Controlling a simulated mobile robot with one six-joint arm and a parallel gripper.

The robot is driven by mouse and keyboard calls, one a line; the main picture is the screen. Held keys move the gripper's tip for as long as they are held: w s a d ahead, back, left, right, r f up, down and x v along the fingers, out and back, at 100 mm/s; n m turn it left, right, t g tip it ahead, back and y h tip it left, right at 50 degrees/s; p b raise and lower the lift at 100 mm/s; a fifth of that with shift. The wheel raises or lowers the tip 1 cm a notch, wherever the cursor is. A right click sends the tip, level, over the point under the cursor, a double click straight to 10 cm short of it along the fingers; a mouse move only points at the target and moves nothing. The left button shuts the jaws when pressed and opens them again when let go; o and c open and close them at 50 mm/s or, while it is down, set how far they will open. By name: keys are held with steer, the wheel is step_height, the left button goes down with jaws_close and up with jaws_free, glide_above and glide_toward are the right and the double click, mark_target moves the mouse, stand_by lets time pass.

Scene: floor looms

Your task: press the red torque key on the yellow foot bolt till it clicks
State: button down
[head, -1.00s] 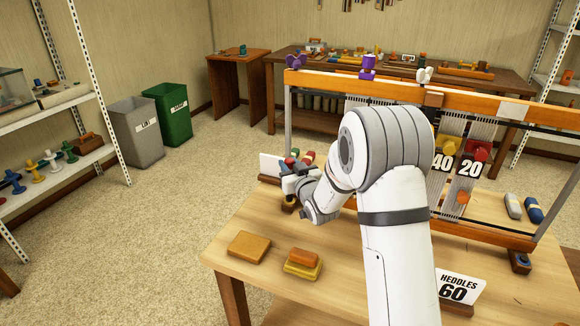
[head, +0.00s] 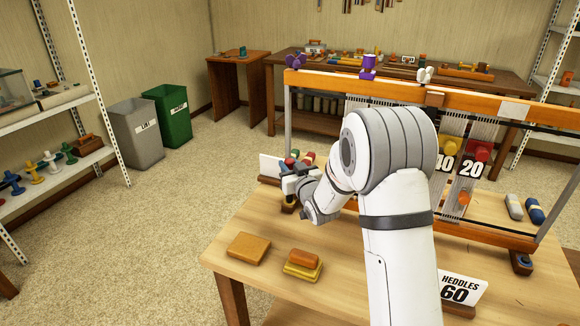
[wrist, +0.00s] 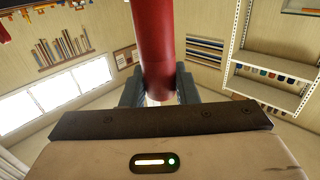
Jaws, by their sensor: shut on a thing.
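In the wrist view the red torque key (wrist: 153,45) is a thick red cylinder. It stands between the two fingers of my gripper (wrist: 160,92), which are shut on it. Its lower end shows a pale part between the fingers. In the head view my gripper (head: 290,184) is low over the left end of the wooden table, by the near left foot of the loom (head: 290,120). The key cannot be told apart clearly from the small red and teal things there. The yellow foot bolt cannot be made out, nor can I tell whether the key touches it.
A white card (head: 271,167) stands just left of my gripper. Loom weights marked 40 and 20 (head: 473,168) hang behind my arm.

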steer(key=shift+r+p, duration=0.95)
steer(key=shift+r, duration=2)
